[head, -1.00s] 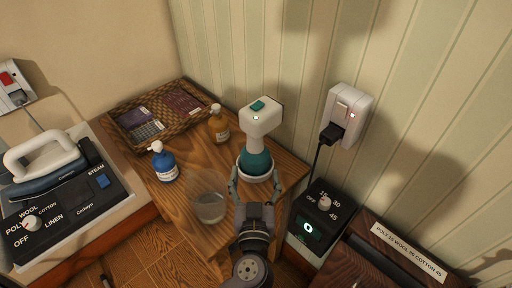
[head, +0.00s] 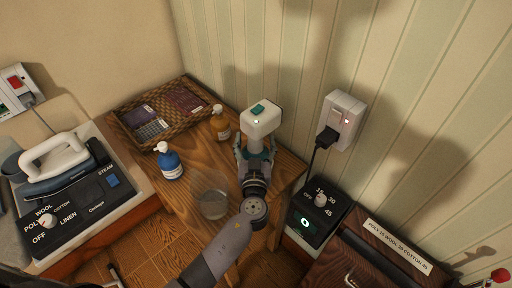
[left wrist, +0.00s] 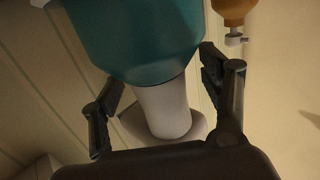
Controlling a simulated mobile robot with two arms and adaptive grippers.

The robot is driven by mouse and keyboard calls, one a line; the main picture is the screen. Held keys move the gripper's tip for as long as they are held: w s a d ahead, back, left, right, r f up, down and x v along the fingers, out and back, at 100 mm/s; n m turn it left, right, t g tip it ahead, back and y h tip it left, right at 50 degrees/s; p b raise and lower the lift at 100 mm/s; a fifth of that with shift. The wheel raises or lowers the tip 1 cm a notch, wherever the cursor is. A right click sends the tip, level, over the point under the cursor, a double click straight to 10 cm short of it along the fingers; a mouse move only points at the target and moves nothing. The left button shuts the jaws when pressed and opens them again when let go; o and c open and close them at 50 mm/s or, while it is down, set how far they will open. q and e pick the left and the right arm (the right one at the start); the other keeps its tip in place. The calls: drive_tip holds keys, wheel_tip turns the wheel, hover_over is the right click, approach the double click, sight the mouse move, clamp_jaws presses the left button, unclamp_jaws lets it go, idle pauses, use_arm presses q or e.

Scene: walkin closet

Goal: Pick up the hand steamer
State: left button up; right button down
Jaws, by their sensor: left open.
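The hand steamer (head: 261,120) stands upright on the small wooden table, with a white head, a green button on top and a teal tank. My left gripper (head: 255,150) is at the steamer's near side. Its open fingers lie either side of the body, and they hide much of the teal tank and the base in the head view. In the left wrist view the teal tank (left wrist: 135,35) and a white part of the steamer (left wrist: 163,108) show between the spread fingers. I cannot tell whether either finger touches it. My right gripper is not in view.
A glass (head: 211,196), a blue bottle (head: 169,163) and an amber bottle (head: 220,124) stand left of the steamer on the table (head: 190,208). A wicker tray (head: 190,134) is behind. A wall plug (head: 342,118) and dark timer box (head: 318,217) are to the right.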

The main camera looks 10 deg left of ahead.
use_arm(q)
clamp_jaws()
idle(0.9)
drive_tip(key=shift+s, duration=0.1)
drive_tip(key=shift+d+r, duration=0.1)
